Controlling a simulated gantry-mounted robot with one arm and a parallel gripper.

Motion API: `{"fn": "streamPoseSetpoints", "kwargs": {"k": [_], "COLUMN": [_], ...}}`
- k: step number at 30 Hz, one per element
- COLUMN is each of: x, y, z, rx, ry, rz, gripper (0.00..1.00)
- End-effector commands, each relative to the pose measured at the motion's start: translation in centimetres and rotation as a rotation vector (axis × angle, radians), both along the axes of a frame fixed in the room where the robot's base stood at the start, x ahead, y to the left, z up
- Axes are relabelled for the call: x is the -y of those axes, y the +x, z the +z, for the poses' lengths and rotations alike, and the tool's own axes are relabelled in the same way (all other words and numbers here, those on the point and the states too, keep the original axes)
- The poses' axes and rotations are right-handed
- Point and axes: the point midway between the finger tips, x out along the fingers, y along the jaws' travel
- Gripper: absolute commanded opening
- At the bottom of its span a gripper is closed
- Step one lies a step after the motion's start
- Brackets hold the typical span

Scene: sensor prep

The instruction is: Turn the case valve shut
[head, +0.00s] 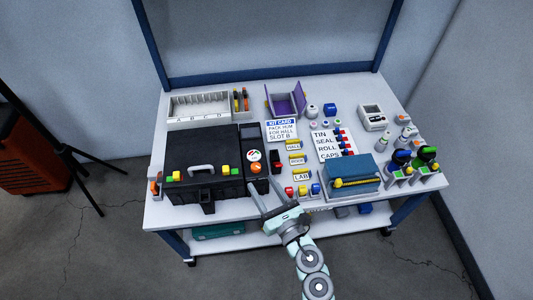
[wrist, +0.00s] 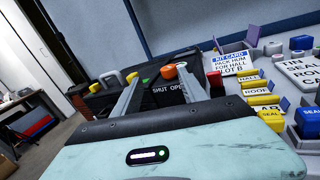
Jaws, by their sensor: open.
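The black case (head: 205,150) sits on the left half of the bench. An orange round knob (head: 256,168), which looks like its valve, is on the narrow right section below a round dial (head: 253,155). In the wrist view the orange knob (wrist: 169,72) shows beyond my fingers, near the right fingertip, above a label reading "SHUT" and a partly hidden "OPE". The knob's exact setting is too small to tell. My gripper (head: 265,187) is open and empty, at the bench's front near the case's right section, apart from the knob as far as I can see.
Yellow-tabbed labels (head: 296,158) and small coloured blocks (head: 302,190) lie right of the case. A blue box (head: 352,172) stands further right. A white kit card (head: 281,130), slotted tray (head: 198,107) and purple bin (head: 286,101) are behind.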

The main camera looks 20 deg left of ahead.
Motion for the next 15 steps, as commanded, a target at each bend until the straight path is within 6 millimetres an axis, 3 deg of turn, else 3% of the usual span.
{"fn": "streamPoseSetpoints", "kwargs": {"k": [5, 15], "x": [0.4, -3.9], "y": [1.4, 5.5], "z": [-0.2, -0.3], "rx": [0.06, 0.058], "ry": [-0.097, -0.092], "rz": [-0.033, -0.029], "gripper": [0.5, 0.5]}}
